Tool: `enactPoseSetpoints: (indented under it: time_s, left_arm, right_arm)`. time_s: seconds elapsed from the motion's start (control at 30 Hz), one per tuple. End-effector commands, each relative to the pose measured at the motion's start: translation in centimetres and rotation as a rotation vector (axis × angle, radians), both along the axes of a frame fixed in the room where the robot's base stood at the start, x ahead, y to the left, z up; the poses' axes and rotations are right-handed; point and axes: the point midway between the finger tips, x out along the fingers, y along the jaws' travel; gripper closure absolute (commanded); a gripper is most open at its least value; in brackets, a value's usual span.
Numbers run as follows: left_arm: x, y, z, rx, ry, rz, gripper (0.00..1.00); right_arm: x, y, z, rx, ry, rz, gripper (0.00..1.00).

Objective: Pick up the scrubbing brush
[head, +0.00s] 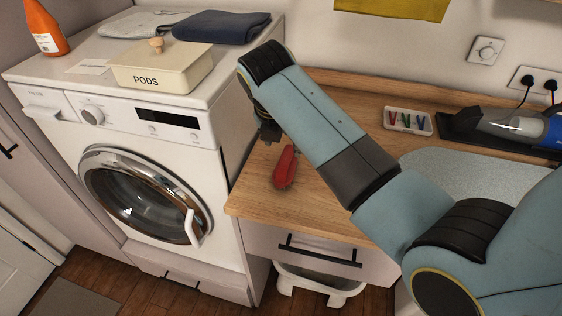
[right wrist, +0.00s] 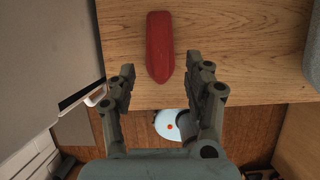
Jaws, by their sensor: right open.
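The scrubbing brush (head: 285,168) has a red back and lies on the wooden worktop, near its front left corner beside the washing machine. In the right wrist view the red brush (right wrist: 159,47) lies beyond my fingertips, roughly in line with the gap between them. My right gripper (right wrist: 166,80) is open and empty, with its fingers spread. In the head view my right gripper (head: 268,132) is partly hidden behind my arm, a little behind the brush. My left gripper is not in view.
The washing machine (head: 150,185) stands left of the worktop (head: 310,205), carrying a PODS box (head: 160,72), folded cloths (head: 222,27) and an orange bottle (head: 46,30). A peg tray (head: 407,121) and handheld vacuum (head: 515,128) lie at the back right. A white basket (head: 318,283) sits below.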

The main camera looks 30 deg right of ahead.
Motion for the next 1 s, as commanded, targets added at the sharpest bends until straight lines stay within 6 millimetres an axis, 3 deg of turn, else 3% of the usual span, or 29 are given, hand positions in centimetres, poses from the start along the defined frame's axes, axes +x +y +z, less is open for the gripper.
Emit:
enactPoseSetpoints:
  time_s: [0.17, 0.27, 0.53, 0.87, 1.0]
  left_arm:
    - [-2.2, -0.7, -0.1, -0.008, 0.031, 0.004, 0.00]
    - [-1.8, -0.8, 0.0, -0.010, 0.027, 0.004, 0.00]
    - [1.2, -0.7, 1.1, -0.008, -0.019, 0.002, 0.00]
    - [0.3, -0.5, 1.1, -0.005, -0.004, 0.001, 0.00]
    - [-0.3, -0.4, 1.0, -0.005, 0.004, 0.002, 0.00]
  right_arm:
    - [0.6, -0.6, -1.9, 0.000, -0.002, -0.001, 0.48]
    - [0.7, -0.8, -2.6, 0.001, -0.001, -0.001, 0.48]
    - [1.3, -1.8, -6.3, 0.000, -0.001, -0.002, 0.48]
    - [1.5, -2.0, -7.1, 0.002, -0.004, -0.003, 0.48]
    - [1.5, -2.0, -7.1, 0.002, -0.004, -0.002, 0.66]
